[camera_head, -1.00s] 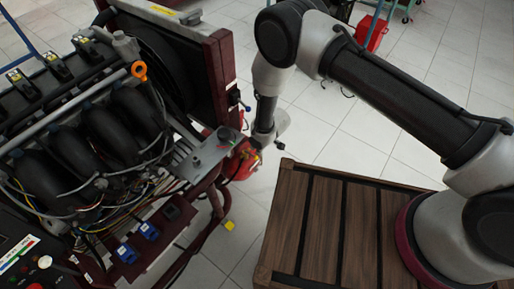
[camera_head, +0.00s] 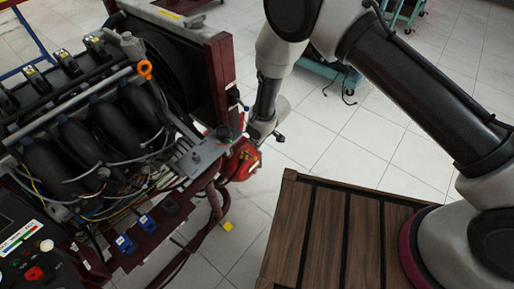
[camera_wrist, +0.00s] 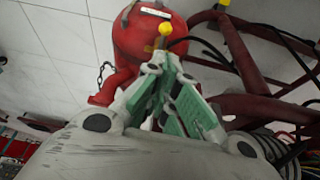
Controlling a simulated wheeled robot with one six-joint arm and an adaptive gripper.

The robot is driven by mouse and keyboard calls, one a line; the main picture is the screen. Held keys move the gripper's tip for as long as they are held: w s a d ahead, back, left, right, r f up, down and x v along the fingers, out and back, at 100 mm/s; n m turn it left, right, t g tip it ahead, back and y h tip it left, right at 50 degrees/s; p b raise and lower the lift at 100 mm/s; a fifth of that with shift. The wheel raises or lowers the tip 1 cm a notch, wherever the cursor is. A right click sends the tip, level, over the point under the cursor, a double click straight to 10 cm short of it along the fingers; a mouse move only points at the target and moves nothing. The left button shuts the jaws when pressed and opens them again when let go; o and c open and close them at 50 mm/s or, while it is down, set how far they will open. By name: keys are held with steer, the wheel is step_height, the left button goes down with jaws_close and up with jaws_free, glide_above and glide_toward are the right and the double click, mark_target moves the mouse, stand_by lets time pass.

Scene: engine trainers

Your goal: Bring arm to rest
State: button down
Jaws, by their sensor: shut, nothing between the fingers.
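My arm (camera_head: 415,90) rises from its round base at the right, bends at the top and hangs down beside the engine trainer (camera_head: 95,140). In the wrist view my gripper (camera_wrist: 172,68) is shut and empty, with its green-padded fingers close together. It points toward a red tank (camera_wrist: 150,42), overlapping its lower right edge in the picture; I cannot tell the gap. In the head view the wrist end is near the trainer's right side, and the fingers are not clear there. The red tank (camera_head: 243,163) shows just below the wrist.
A slatted wooden platform (camera_head: 312,235) lies under my arm's base. A teal cart (camera_head: 330,72) is behind the arm. White tiled floor is open between trainer and platform.

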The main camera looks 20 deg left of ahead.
steer(key=shift+r, duration=0.1)
stand_by(0.5)
steer(key=s+d+f+g+h, duration=0.15)
steer(key=s+d+h, duration=0.25)
steer(key=d, duration=0.5)
steer(key=d+r+m+g+h, duration=0.1)
steer(key=d+r+m, duration=0.1)
steer(key=d+r, duration=0.75)
steer(key=s+d+r+m, duration=0.1)
steer(key=d+r, duration=0.5)
steer(key=r, duration=0.7)
steer(key=d+r+m+g+h, duration=0.1)
steer(key=d+r+m, duration=0.1)
steer(key=d+r, duration=0.75)
steer(key=s+d+r+m+t, duration=0.2)
steer(key=s+d+r, duration=0.2)
steer(key=d+r, duration=0.2)
steer(key=s+d+r+m+t+y, duration=0.1)
steer(key=s+d+r+m+t, duration=0.1)
steer(key=d+r, duration=0.5)
steer(key=s+d+r+m+t+y, duration=0.1)
steer(key=s+d+r+m+t, duration=0.1)
steer(key=s+d+r, duration=0.5)
step_height(320, 180, up, 3)
steer(key=shift+d+r+m, duration=0.1)
steer(key=shift+d+m, duration=0.05)
steer(key=shift+m, duration=0.65)
steer(key=shift+s, duration=0.1)
